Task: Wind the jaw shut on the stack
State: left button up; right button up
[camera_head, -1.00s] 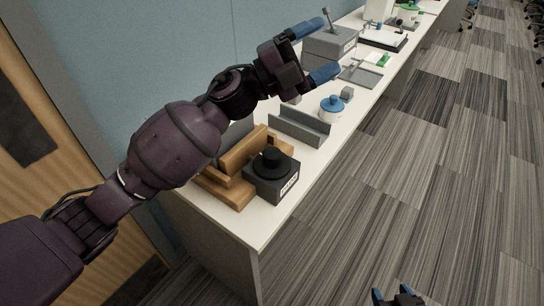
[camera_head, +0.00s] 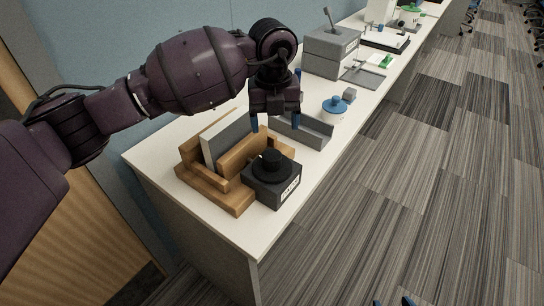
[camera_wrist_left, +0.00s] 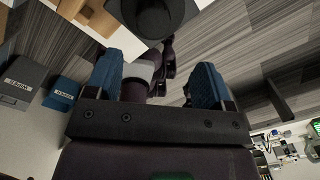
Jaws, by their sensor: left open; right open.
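The wooden jaw fixture (camera_head: 212,188) stands at the near end of the white table. A pale grey slab-like stack (camera_head: 228,138) stands upright between its wooden parts. A dark box with a black round knob (camera_head: 271,160) sits against its right side; its label is too small to read. The knob also shows at the top of the left wrist view (camera_wrist_left: 160,16). My left gripper (camera_head: 275,123) is open and empty, pointing down above and just behind the knob, apart from it. My right gripper (camera_head: 392,302) barely shows at the bottom edge, away from the table.
A grey channel-shaped holder (camera_head: 312,134) is just behind the knob box. A grey box with a lever (camera_head: 330,52) is further back. The table's front corner is clear.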

aim_at(272, 154)
pick_arm(q)
jog(key=shift+a+f, duration=0.1)
jog(key=shift+a, duration=0.15)
jog(key=shift+a+f+n, duration=0.1)
jog(key=shift+f+n, duration=0.15)
jog(key=shift+n, duration=0.05)
notch_tip(272, 154, down, 5)
jog(key=shift+f+b, duration=0.15)
jog(key=shift+b, duration=0.4)
notch_tip(272, 154, down, 4)
jog(key=shift+r+b, duration=0.25)
jog(key=shift+b, duration=0.05)
jog(key=shift+f, duration=0.7)
pick_arm(e)
jog(key=shift+f, duration=0.7)
jog(key=shift+s+f, duration=0.1)
